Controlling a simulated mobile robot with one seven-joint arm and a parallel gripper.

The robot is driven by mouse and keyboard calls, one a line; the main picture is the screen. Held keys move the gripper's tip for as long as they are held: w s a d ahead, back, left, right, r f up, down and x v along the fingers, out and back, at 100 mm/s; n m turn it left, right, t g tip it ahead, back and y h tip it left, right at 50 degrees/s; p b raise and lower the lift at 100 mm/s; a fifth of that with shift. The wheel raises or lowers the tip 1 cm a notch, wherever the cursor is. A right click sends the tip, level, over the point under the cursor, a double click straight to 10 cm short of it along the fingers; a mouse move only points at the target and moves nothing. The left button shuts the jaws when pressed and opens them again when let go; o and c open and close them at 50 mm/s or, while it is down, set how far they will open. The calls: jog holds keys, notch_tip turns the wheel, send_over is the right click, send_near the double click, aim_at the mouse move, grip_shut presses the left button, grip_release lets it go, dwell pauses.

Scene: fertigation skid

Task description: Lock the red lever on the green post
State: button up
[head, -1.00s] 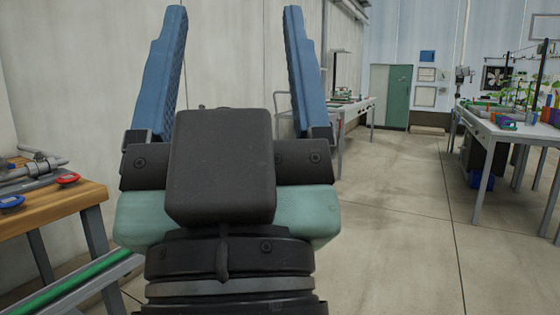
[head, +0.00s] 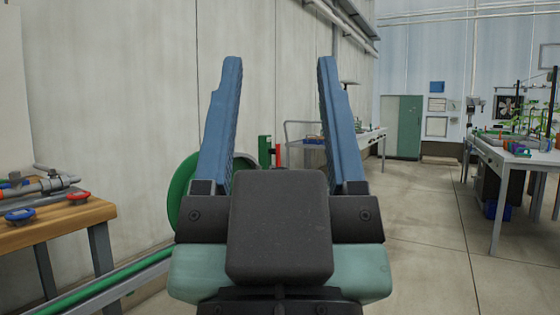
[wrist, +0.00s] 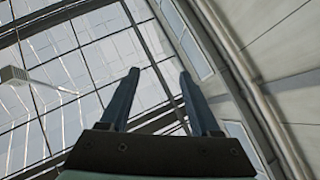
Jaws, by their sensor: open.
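A green post (head: 265,151) stands upright near the wall and shows between my gripper's fingers in the head view, beyond them. A slim red piece (head: 278,155), which looks like the red lever, is upright just right of it. Their lower parts are hidden behind my gripper, so I cannot tell how the lever is seated. My gripper (head: 280,62) is open and empty, its blue fingers pointing up in front of the post and apart from it. In the wrist view my gripper (wrist: 159,74) faces the roof, and neither post nor lever shows there.
A wooden bench (head: 70,219) with pipes and red and blue handles is at left. A green pipe (head: 110,283) runs low below it. A large green round thing (head: 183,192) is partly behind my gripper. A white table (head: 520,155) stands right; open floor (head: 430,240) lies between.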

jog(key=shift+r+p, duration=0.3)
jog(key=shift+r, duration=0.05)
jog(key=shift+c, duration=1.2)
notch_tip(320, 180, up, 5)
jog(key=p, duration=0.5)
jog(key=shift+r, duration=0.1)
grip_shut()
notch_tip(320, 180, up, 36)
jog(key=p, duration=3.6)
